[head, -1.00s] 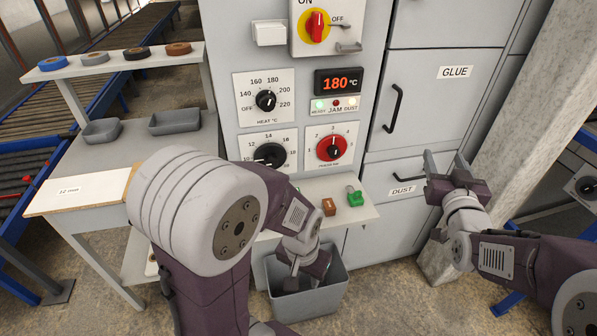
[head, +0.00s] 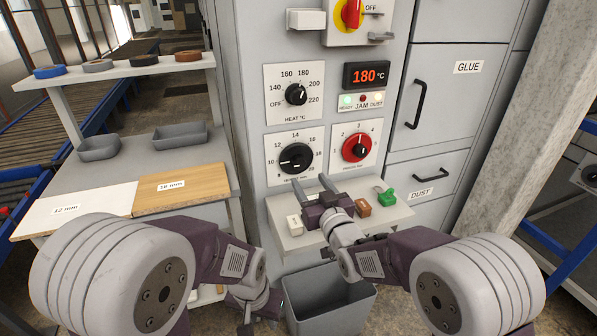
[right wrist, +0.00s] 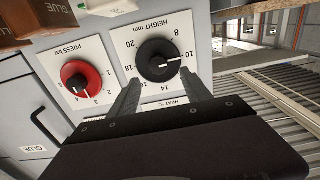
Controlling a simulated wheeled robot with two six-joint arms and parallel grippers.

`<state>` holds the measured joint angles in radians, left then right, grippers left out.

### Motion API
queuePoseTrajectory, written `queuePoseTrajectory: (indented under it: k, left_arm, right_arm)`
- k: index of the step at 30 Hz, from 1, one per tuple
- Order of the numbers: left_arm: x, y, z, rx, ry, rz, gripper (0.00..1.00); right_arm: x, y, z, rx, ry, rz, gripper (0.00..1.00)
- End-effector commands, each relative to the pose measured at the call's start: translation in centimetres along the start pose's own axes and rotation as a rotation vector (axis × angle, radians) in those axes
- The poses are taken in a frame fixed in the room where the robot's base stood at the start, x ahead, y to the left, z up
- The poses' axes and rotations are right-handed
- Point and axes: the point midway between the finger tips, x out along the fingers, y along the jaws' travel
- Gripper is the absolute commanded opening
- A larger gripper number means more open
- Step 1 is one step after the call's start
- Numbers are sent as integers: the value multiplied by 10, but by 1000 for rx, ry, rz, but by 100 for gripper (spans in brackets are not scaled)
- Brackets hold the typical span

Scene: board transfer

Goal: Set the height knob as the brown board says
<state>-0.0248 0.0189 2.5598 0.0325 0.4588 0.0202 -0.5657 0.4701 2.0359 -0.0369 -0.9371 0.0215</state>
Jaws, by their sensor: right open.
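The height knob (head: 297,158) is black, on a white plate on the grey machine; its pointer is at about 10. It also shows upside down in the right wrist view (right wrist: 157,62). The brown board (head: 205,180) lies on the left bench beside a white board (head: 35,217) labelled 12 mm. The brown board's label is small; I cannot tell whether it reads 10 or 18 mm. My right gripper (head: 313,186) is open and empty, its fingers just below the height knob, pointing at the panel. My left gripper (head: 250,316) is low by the grey bin, its jaw state unclear.
The red pressure knob (head: 356,148) is right of the height knob, the heat knob (head: 296,94) above. A ledge below carries a white block (head: 294,224), a brown block (head: 362,207) and a green one (head: 388,197). A grey bin (head: 330,301) stands under it.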

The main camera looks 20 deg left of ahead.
Motion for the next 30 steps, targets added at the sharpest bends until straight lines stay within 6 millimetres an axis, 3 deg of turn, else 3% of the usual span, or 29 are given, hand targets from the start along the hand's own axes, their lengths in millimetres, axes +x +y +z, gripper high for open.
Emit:
queuePoseTrajectory:
  k: [6,10,15,22,23,28,29,30]
  left_arm:
    - [0,0,0,0,0,0,36]
    - [1,0,0,0,0,0,36]
    - [1,0,0,0,0,0,36]
    - [1,0,0,0,0,0,36]
    - [1,0,0,0,0,0,36]
    - [1,0,0,0,0,0,36]
    - [1,0,0,0,0,0,36]
    - [1,0,0,0,0,0,36]
  right_arm:
    - [46,0,1,0,0,1,56]
    - [66,0,1,1,-1,1,56]
    - [78,0,0,1,-1,1,56]
    - [79,1,0,1,-2,1,56]
    - [79,1,1,0,-2,1,54]
    - [79,1,0,0,-1,1,6]
    - [79,1,0,0,-2,1,0]
    - [78,1,0,0,-1,1,0]
